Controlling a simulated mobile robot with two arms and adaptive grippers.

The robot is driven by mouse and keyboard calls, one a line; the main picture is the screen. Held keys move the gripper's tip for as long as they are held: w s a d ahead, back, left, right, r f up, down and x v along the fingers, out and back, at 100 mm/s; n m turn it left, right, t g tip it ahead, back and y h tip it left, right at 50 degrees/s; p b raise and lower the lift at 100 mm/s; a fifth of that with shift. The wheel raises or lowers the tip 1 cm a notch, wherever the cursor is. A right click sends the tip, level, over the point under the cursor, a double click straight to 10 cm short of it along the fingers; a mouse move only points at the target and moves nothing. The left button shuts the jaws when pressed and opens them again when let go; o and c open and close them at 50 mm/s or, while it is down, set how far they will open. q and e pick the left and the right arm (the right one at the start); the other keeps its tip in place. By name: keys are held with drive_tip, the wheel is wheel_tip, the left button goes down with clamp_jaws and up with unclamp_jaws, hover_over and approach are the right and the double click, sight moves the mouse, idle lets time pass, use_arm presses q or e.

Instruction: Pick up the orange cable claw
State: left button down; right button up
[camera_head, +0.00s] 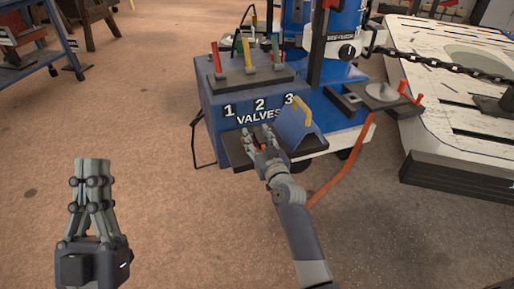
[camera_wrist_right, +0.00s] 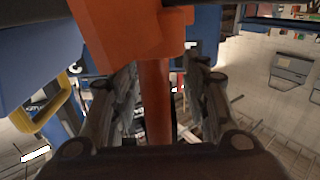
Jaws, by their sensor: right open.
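The orange cable claw (camera_wrist_right: 130,35) fills the top middle of the right wrist view as an orange block. An orange cable or stem (camera_wrist_right: 155,105) runs down from it between my right gripper's fingers. My right gripper (camera_head: 259,135) is open around that stem, with a finger on each side and gaps visible. In the head view it is at the dark shelf on the front of the valve box, and it hides most of the claw. My left gripper (camera_head: 93,163) is empty, away at the lower left over the floor, with its fingers together.
A blue piece with a yellow handle (camera_head: 302,110) sits on the shelf just right of my right gripper. The blue valve box (camera_head: 215,125) carries red, green and yellow levers. An orange-red cable (camera_head: 345,173) hangs to the right.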

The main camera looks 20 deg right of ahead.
clamp_jaws()
drive_tip(key=shift+r, duration=0.15)
